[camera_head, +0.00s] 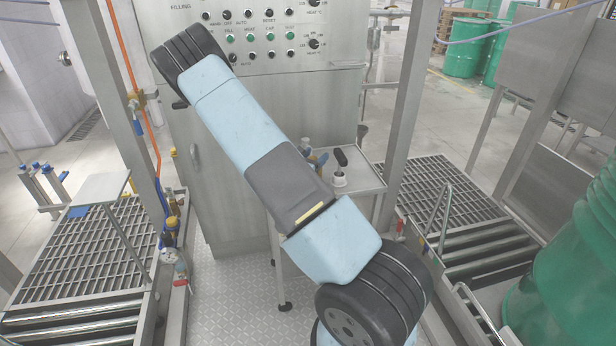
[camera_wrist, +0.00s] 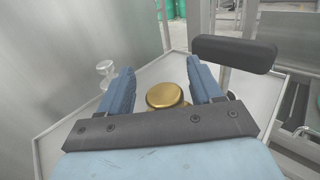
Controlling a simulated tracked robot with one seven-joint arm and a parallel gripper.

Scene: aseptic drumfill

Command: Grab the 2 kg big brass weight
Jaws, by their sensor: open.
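The big brass weight (camera_wrist: 165,95) shows in the wrist view as a round golden disc on the small metal table. My gripper (camera_wrist: 160,67) is open, with one blue finger to the left of the weight and one to the right. There is a gap between the weight and the fingers in the picture. The lower side of the weight is partly hidden by the dark gripper bar. I cannot tell the height of the fingers against it. In the head view my arm largely hides this spot, and I cannot make out the weight clearly.
The metal table (camera_wrist: 70,128) has a raised rim. A small pale knobbed piece (camera_wrist: 105,70) stands left of the left finger. A black handle (camera_wrist: 235,53) rises close by the right finger and also shows in the head view (camera_head: 340,157). A control cabinet (camera_head: 215,165) stands behind.

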